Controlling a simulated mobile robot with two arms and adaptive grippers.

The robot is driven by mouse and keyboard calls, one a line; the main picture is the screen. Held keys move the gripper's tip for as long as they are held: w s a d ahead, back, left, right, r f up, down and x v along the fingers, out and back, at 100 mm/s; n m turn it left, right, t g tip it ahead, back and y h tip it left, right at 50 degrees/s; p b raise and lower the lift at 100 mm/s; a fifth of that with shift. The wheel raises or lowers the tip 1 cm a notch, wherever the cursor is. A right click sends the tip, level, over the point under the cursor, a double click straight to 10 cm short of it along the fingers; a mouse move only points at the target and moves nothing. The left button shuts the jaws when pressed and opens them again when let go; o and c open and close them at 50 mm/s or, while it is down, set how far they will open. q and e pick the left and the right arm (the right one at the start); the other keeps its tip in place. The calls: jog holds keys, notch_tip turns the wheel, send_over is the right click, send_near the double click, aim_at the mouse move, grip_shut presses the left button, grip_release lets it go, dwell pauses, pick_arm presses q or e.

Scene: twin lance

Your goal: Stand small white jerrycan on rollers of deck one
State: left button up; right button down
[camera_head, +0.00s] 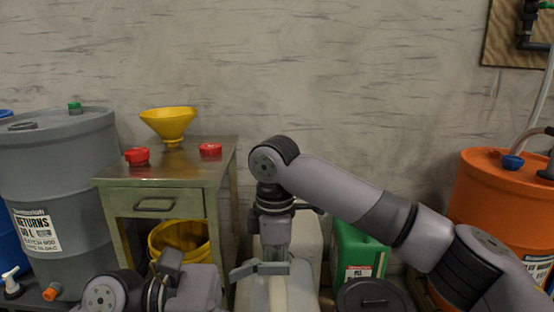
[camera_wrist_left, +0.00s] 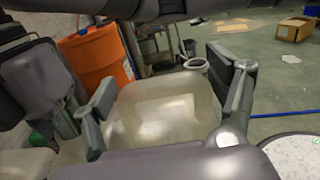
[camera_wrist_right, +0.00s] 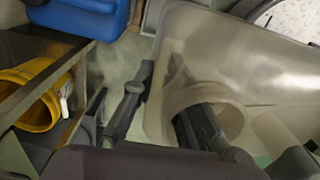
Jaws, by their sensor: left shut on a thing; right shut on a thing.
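A whitish, translucent jerrycan (camera_head: 297,290) is at the bottom middle of the head view, its lower part cut off by the frame. My right gripper (camera_head: 272,268) comes down on its top. In the right wrist view one right finger passes through the handle opening of the jerrycan (camera_wrist_right: 245,60) and the other lies outside, shut on the handle. In the left wrist view my left gripper (camera_wrist_left: 170,98) has its fingers on either side of the jerrycan's body (camera_wrist_left: 155,115), shut on it. No deck rollers can be made out.
A metal side table (camera_head: 190,172) holds a yellow funnel (camera_head: 170,122) and two red caps (camera_head: 137,156). A yellow bucket (camera_head: 180,240) is under it. A grey drum (camera_head: 60,165) stands left, an orange drum (camera_head: 505,205) right. A green jerrycan (camera_head: 355,250) stands behind my right arm.

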pick_arm(q)
notch_tip(320, 180, down, 12)
jog(key=s, duration=0.2)
pick_arm(e)
jog(key=f, duration=0.3)
jog(key=s+f, duration=0.1)
jog(key=f, duration=0.7)
jog(key=shift+s+f, duration=0.2)
jog(key=shift+f, duration=0.05)
pick_arm(q)
jog(key=w+r, duration=0.5)
jog(key=w, duration=0.2)
pick_arm(e)
jog(key=w+r, duration=0.5)
jog(key=w, duration=0.2)
pick_arm(q)
notch_tip(320, 180, up, 23)
jog(key=s, duration=0.3)
pick_arm(e)
jog(key=s+r, duration=0.3)
jog(key=r, duration=2)
jog(key=shift+s, duration=0.15)
jog(key=shift+f, duration=0.15)
